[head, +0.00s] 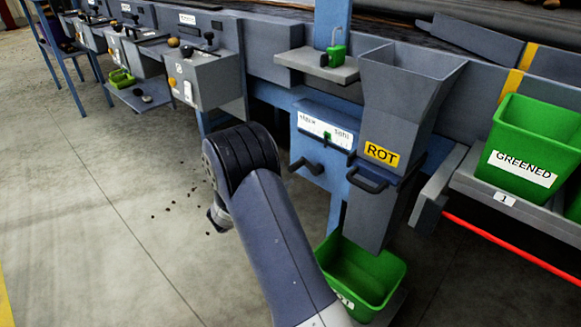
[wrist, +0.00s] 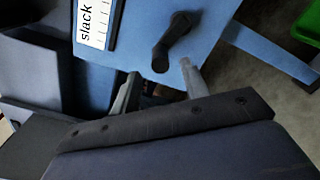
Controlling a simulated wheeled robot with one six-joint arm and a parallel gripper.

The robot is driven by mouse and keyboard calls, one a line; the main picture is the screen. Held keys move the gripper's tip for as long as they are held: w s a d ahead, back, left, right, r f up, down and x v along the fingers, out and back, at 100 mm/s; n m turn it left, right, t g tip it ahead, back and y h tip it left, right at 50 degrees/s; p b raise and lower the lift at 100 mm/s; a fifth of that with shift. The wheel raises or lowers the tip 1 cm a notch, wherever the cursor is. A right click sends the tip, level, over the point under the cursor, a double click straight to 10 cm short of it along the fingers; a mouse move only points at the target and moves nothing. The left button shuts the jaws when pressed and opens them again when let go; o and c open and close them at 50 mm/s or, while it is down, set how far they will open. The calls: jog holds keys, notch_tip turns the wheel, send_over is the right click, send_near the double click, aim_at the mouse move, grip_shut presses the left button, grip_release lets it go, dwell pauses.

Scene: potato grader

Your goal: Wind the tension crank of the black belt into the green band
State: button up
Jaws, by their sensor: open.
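The tension crank (head: 306,166) is a black arm with a knob on the front of a blue box, left of the ROT chute. It also shows in the wrist view (wrist: 172,45), pointing down and left. A white scale (head: 326,131) above it has a small green mark. In the wrist view the scale (wrist: 94,25) reads "slack" at its visible end; the pointer and green band are not clear there. My gripper (wrist: 160,82) is open and empty, its fingertips just below the crank's lower end. In the head view my arm hides it.
A grey ROT chute (head: 385,110) with a black handle (head: 367,181) stands right of the box. A green bin (head: 362,272) sits below it. A grey shelf (head: 318,66) juts out above the box. A red bar (head: 510,250) runs at lower right. The floor at left is open.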

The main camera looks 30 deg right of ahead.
aim_at(288, 172)
jog(key=p+v, duration=0.1)
jog(key=v, duration=0.4)
jog(key=shift+s+a, duration=0.15)
jog(key=shift+a, duration=0.15)
jog(key=b+x, duration=0.3)
jog(key=x, duration=0.8)
jog(key=shift+a+f+n+p, duration=0.1)
jog(key=shift+n+p, duration=0.2)
